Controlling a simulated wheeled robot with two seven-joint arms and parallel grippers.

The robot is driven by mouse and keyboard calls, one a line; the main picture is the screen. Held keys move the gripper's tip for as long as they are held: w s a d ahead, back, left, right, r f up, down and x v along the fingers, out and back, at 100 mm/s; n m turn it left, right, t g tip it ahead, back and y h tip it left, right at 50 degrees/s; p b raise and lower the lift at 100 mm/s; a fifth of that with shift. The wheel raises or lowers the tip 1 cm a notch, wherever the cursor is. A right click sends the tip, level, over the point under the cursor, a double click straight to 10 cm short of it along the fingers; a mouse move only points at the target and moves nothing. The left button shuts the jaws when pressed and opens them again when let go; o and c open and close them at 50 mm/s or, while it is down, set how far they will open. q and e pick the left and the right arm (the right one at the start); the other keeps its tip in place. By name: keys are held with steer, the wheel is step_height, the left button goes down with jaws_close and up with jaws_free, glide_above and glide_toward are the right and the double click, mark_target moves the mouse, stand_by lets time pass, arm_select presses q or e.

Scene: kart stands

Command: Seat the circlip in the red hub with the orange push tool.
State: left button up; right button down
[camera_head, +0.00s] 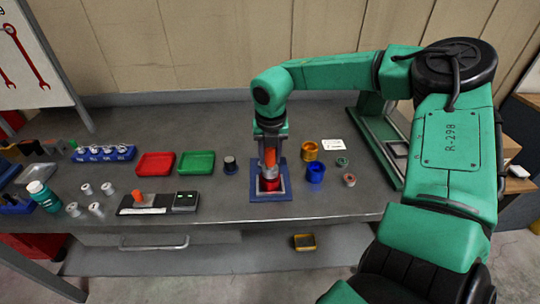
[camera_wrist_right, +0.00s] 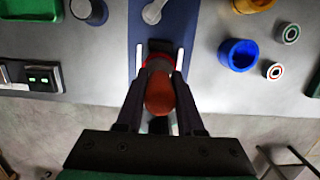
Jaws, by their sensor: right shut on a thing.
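The red hub (camera_head: 270,184) sits on a blue mat (camera_head: 256,194) near the middle of the bench. My right gripper (camera_head: 269,150) points down above the hub and is shut on the orange push tool (camera_head: 269,158). In the right wrist view the tool's orange end (camera_wrist_right: 160,95) shows between the fingers of the gripper (camera_wrist_right: 159,100), with a bit of the red hub (camera_wrist_right: 143,60) beyond it. The tool's lower end is at or just above the hub; I cannot tell whether they touch. The circlip cannot be made out. My left gripper is not in view.
Red (camera_head: 155,164) and green (camera_head: 196,162) trays lie left of the mat. A yellow cup (camera_head: 310,151), a blue cup (camera_head: 316,173) and small rings stand to the right. A dark cup (camera_head: 230,166) stands close by on the left. A green-framed stand (camera_head: 376,150) is farther right.

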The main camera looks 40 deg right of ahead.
steer(key=shift+f+b, duration=0.1)
steer(key=shift+b, duration=0.35)
stand_by(1.2)
steer(key=shift+r+p, duration=1.6)
steer(key=shift+r, duration=2)
steer(key=shift+f, duration=0.1)
